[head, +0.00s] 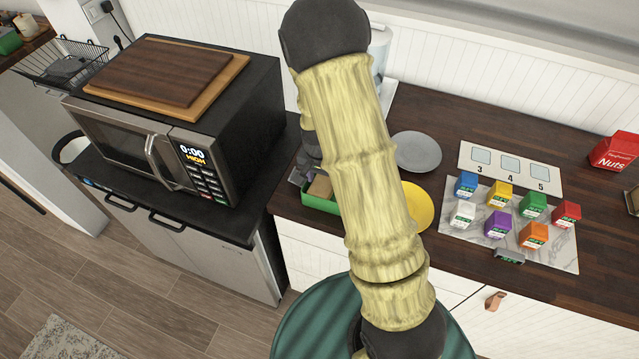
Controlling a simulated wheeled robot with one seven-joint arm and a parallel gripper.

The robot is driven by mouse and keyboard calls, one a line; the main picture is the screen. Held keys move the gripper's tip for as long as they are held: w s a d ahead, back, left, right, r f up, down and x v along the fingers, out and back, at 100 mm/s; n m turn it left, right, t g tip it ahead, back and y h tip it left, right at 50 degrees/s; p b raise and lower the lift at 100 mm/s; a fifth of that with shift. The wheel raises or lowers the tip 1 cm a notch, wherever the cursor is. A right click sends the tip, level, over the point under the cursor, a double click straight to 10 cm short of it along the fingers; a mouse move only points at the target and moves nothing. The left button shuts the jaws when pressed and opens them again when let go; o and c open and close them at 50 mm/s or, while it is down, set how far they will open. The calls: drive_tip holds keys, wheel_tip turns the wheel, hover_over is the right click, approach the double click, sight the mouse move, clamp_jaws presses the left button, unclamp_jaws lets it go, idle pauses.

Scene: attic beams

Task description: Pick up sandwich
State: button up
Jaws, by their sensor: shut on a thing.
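The sandwich (320,187) shows as a small tan block at the green container, left of my arm. My gripper (304,174) is at the sandwich and shut on it. My own arm crosses the middle of the head view and hides most of the gripper and part of the sandwich. I cannot tell whether the sandwich is lifted clear of the green container (319,204).
A yellow plate (420,207) and a grey plate (417,151) lie right of my arm. Several small coloured cartons stand on a marble board (555,252). A microwave (190,130) with wooden boards on top stands left.

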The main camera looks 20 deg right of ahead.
sight(321, 184)
drive_tip(key=r, duration=0.5)
drive_tip(key=shift+a, duration=0.25)
drive_tip(key=shift+r, duration=0.55)
